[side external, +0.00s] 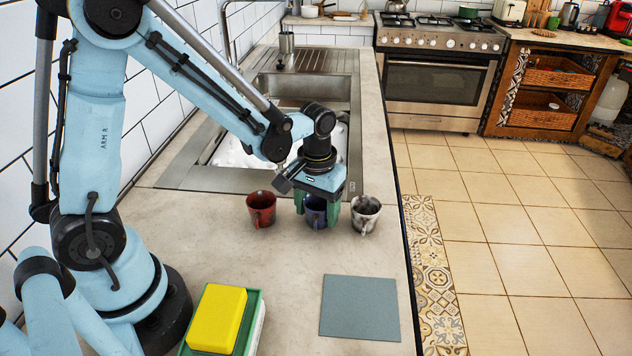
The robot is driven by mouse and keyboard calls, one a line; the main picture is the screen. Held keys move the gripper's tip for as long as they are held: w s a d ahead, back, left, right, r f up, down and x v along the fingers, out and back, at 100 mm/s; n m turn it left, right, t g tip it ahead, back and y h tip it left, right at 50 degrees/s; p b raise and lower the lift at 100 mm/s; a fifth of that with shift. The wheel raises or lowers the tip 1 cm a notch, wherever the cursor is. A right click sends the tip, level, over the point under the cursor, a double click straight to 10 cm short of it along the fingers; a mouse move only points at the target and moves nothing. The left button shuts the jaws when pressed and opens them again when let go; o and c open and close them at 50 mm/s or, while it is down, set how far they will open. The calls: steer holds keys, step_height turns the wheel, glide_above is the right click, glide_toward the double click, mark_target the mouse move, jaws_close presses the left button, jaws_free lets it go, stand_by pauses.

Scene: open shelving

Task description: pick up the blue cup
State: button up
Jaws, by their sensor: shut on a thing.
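The blue cup (316,213) stands on the counter between two other cups. Its top and sides are partly hidden by my gripper (318,208). My gripper points down over the blue cup, with its green fingers on either side of it, shut on it. The cup appears to be at counter height; I cannot tell whether its base touches the counter.
A red-brown cup (261,209) stands close on the left, and a grey-white mottled cup (366,214) close on the right. The sink (300,90) lies behind. A grey-blue square mat (360,308) and a yellow sponge (217,318) lie in front. The counter's right edge drops to the floor.

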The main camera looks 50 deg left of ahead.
steer(key=shift+r, duration=0.15)
steer(key=shift+r, duration=0.5)
step_height(320, 180, up, 2)
steer(key=shift+r, duration=0.25)
steer(key=s+d+r, duration=0.6)
steer(key=d+r, duration=0.1)
steer(key=d, duration=0.3)
steer(key=shift+r, duration=0.15)
steer(key=shift+a, duration=0.1)
